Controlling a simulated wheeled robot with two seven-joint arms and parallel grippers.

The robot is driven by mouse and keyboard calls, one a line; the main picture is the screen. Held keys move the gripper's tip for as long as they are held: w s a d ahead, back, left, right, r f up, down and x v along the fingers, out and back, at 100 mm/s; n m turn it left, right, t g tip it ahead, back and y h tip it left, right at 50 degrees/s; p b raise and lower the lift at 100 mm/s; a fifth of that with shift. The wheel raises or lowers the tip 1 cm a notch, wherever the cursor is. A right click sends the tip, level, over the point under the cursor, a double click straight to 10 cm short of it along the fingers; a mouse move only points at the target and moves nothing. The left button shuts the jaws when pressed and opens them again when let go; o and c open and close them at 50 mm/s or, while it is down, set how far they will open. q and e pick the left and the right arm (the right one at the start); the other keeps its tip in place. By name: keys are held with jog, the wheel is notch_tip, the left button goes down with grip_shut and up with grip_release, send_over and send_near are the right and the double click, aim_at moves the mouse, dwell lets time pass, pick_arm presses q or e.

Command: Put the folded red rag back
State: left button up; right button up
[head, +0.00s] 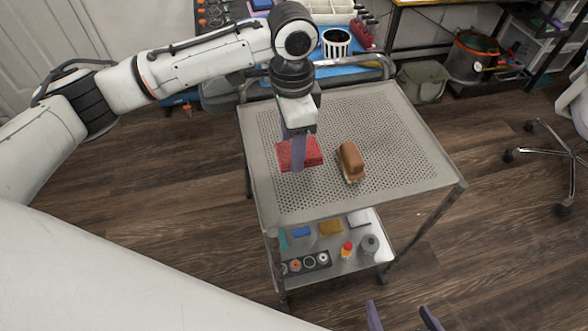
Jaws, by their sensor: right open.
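The folded red rag (313,152) is at the left part of the perforated top of the grey metal cart (400,185). My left gripper (298,160) comes down over the rag from above, and a purple finger covers part of it. I cannot tell whether its fingers are closed on the rag, or whether the rag rests on the cart or is slightly raised. My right gripper (404,314) shows only as two purple fingertips at the bottom edge, spread apart with nothing between them.
A brown brush-like block (350,160) lies on the cart top just right of the rag. The lower shelf (330,262) holds several small items. Behind stand a workbench with a black-and-white cup (336,42), a grey bin (423,82) and a bucket (472,58). The cart top's right side is clear.

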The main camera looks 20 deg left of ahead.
pick_arm(q)
notch_tip(320, 180, down, 6)
jog(key=shift+f+b, duration=0.25)
jog(key=shift+b, duration=0.05)
jog(key=o, duration=0.9)
jog(key=shift+f, duration=0.15)
jog(key=shift+o, duration=0.2)
jog(key=shift+r, duration=0.4)
notch_tip(320, 180, up, 12)
jog(key=shift+f+p, duration=0.2)
jog(key=shift+p, duration=0.35)
